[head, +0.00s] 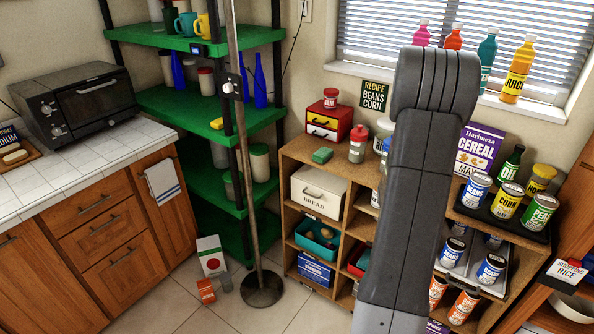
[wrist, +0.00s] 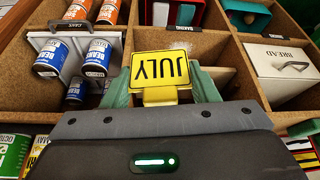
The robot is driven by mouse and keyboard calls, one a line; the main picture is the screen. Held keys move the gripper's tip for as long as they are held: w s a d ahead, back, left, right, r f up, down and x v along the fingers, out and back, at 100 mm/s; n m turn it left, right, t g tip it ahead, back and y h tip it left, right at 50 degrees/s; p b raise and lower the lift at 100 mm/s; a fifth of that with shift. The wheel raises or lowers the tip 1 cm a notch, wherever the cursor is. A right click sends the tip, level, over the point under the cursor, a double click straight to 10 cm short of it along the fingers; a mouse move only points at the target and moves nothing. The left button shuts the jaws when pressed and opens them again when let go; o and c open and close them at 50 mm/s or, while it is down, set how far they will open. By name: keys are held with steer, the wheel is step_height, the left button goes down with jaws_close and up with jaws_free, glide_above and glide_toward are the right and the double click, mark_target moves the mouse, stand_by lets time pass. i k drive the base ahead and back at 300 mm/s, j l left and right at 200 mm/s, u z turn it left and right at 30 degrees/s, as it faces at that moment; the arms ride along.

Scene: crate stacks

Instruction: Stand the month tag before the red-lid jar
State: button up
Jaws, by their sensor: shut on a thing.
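My gripper (wrist: 162,92) is shut on a yellow month tag (wrist: 161,68) that reads JULY, upside down in the wrist view. The tag sits between the two green fingers, in front of the shelf compartments. In the head view my arm hides the gripper and tag. A small red jar with a white label and red lid (head: 331,98) stands on the red and yellow drawer box. A greyish jar with a red lid (head: 357,145) stands on the wooden shelf top. Neither is clear in the wrist view.
The wooden shelf unit (head: 316,152) holds a bread box (head: 317,194) and bins. A green sponge (head: 322,155) lies left of the greyish jar. A drawer box (head: 329,122) stands behind. Bean cans (wrist: 55,57) stand in a compartment. A metal pole (head: 243,150) rises at left.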

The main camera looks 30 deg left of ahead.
mark_target(346, 170)
steer(key=i+j+u, duration=0.1)
steer(key=u, duration=0.35)
steer(key=i+u, duration=0.2)
steer(key=u, duration=0.25)
steer(key=i+u, duration=0.15)
steer(key=u, duration=0.3)
